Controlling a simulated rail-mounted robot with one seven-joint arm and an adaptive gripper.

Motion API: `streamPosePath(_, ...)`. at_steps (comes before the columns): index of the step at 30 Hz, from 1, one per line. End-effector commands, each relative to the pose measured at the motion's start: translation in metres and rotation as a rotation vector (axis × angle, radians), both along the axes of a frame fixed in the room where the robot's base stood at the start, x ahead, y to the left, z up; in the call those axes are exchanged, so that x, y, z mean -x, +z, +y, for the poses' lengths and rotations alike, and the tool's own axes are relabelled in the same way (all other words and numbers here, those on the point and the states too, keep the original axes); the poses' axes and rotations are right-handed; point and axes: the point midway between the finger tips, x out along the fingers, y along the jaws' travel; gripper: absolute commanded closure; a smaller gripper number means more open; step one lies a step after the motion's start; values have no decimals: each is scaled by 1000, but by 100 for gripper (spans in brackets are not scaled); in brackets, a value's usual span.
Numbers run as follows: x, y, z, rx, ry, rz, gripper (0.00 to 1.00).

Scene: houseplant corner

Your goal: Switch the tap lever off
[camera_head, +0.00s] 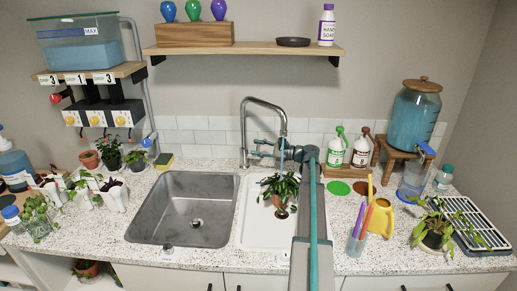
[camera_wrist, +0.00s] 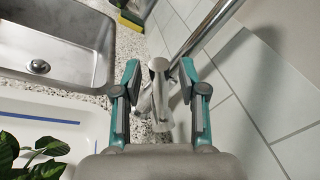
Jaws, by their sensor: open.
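The chrome tap (camera_head: 244,125) stands behind the sinks, its spout arching to the right. A thin blue streak (camera_head: 281,152), which looks like water, hangs below the spout over a potted plant (camera_head: 280,188). In the wrist view a blue streak (camera_wrist: 40,118) also crosses the white basin. My gripper (camera_head: 262,148) is at the tap; its teal fingers (camera_wrist: 161,88) are open. The metal tap lever (camera_wrist: 158,85) lies between the fingers in the wrist view, with a visible gap on the left. Whether the right finger touches it I cannot tell.
A steel sink (camera_head: 190,205) lies left of the white basin (camera_head: 252,222). The tiled wall (camera_wrist: 245,85) is close on the gripper's right in the wrist view. Two spray bottles (camera_head: 337,148) stand right of my arm. A yellow sponge (camera_head: 164,160) lies left of the tap.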

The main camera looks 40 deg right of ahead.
Motion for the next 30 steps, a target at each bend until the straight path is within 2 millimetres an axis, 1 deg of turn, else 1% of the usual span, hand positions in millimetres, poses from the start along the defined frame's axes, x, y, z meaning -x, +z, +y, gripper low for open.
streamPosePath(2,0,0,0,0,0,0,58)
streamPosePath(3,0,0,0,0,0,0,61)
streamPosePath(10,0,0,0,0,0,0,100)
streamPosePath(23,0,1,0,-3,0,4,100)
streamPosePath(30,-9,8,2,-48,10,54,100)
